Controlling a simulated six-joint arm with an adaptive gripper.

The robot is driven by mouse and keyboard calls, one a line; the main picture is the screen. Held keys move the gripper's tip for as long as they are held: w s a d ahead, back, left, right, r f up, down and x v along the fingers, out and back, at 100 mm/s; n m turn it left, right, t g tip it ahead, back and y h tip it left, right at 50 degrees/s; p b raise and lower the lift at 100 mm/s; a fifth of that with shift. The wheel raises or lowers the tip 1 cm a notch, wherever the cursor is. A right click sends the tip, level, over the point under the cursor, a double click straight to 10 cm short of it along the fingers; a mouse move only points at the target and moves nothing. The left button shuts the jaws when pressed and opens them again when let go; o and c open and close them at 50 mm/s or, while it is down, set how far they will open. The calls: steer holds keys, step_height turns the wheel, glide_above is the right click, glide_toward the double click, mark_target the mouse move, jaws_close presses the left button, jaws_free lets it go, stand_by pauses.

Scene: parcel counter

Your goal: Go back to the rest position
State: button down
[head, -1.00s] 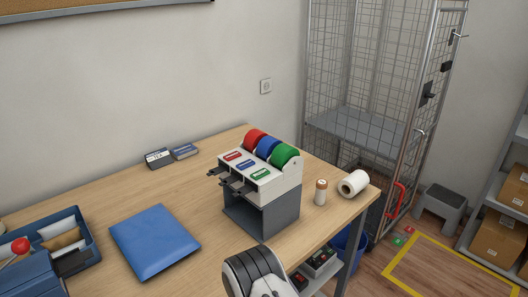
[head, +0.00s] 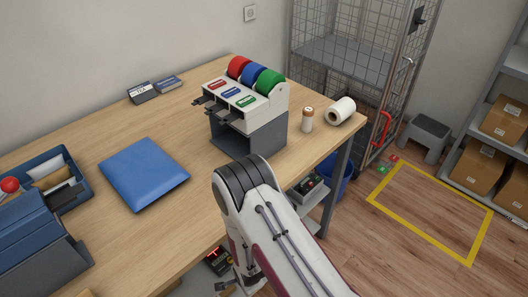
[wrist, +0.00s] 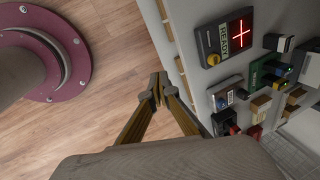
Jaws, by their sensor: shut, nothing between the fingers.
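My gripper (wrist: 158,88) is shut and empty in the wrist view, its two fingertips together. It points along the front of the counter, with wood floor to the left. In the head view my arm covers the lower middle, and the gripper itself is hard to make out there. The wooden counter (head: 110,240) is left of my arm. A tape dispenser (head: 250,140) with red, blue and green rolls stands on it, beyond my arm's bend.
A device with a red lit cross (wrist: 228,42) is close to the fingers. A blue padded mailer (head: 145,172), a blue tray (head: 75,185) and a white roll (head: 341,111) lie on the counter. A wire cage trolley (head: 350,60) stands behind. Floor inside the yellow outline (head: 430,238) is clear.

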steer(key=s+d+r+n+g, duration=0.15)
steer(key=d+r+n, duration=0.25)
steer(key=r, duration=0.6)
steer(key=s+d+r+n+g+h, duration=0.1)
steer(key=s+d+r+n, duration=0.15)
steer(key=r, duration=0.85)
steer(key=s+d+r+n+g, duration=0.1)
steer(key=d+r+n, duration=0.3)
steer(key=r, duration=0.6)
steer(key=s+d+r+t, duration=0.2)
steer(key=s+d+r, duration=0.2)
steer(key=r, duration=0.4)
steer(key=s+d+r+t, duration=0.2)
steer(key=s+d+r, duration=0.2)
steer(key=r, duration=0.5)
steer(key=s+d+r+t, duration=0.2)
steer(key=s+d+r, duration=0.2)
steer(key=r, duration=0.4)
steer(key=shift+d+r, duration=0.35)
steer(key=shift+d, duration=0.25)
steer(key=shift+n+t, duration=0.25)
